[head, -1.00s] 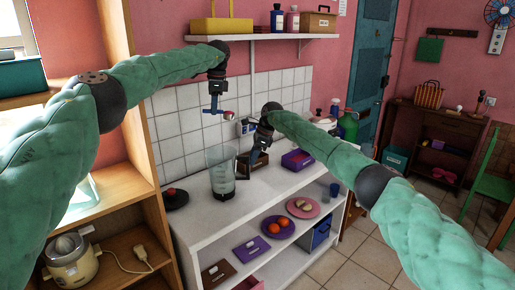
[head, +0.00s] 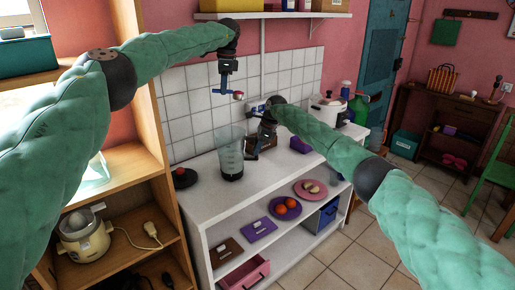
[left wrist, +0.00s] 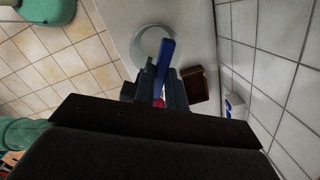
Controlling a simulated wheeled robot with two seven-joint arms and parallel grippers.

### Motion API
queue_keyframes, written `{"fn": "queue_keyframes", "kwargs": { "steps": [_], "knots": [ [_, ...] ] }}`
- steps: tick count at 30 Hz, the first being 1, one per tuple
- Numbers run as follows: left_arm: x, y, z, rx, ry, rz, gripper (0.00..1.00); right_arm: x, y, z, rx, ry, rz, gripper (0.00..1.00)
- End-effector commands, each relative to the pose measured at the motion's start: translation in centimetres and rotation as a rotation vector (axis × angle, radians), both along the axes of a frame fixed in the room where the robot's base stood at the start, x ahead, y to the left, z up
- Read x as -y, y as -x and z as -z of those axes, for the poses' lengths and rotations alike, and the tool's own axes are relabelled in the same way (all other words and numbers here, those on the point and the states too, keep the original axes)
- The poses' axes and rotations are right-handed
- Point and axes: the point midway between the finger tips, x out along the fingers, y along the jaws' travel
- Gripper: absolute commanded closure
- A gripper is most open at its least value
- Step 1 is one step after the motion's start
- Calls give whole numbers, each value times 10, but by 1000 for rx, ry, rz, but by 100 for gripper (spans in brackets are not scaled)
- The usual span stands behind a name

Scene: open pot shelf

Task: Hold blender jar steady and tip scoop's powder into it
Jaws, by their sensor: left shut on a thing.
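The clear blender jar (head: 231,150) with a dark base stands upright on the white counter. My left gripper (head: 226,91) is above it, shut on the blue scoop, whose red end (head: 239,96) points right. In the left wrist view the blue scoop handle (left wrist: 165,57) crosses over the round jar rim (left wrist: 150,36); the scoop's bowl and powder cannot be made out. My right gripper (head: 258,141) is low beside the jar's right side. Its fingers are small and dark, so I cannot tell whether they are open or touch the jar.
A brown box (left wrist: 195,84) lies on the counter near the jar. A dark round lid (head: 185,177) is left of it. A white pot (head: 328,112) and green bottle (head: 360,108) stand at the far right end. A wooden shelf (head: 138,163) borders the left, tiled wall behind.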

Motion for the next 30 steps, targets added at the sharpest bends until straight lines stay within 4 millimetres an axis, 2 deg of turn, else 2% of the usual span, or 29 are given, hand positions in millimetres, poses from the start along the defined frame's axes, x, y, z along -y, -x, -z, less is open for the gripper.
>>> {"fn": "queue_keyframes", "kwargs": {
  "steps": [16, 30],
  "knots": [
    [-2, 0, 0, 0, 0, 0, 100, 0, 0, 0, 0, 0, 0, 100],
    [-34, 8, -1, 0, 1, 0, 100, 0, 0, 0, 0, 0, 0, 100]
  ]
}}
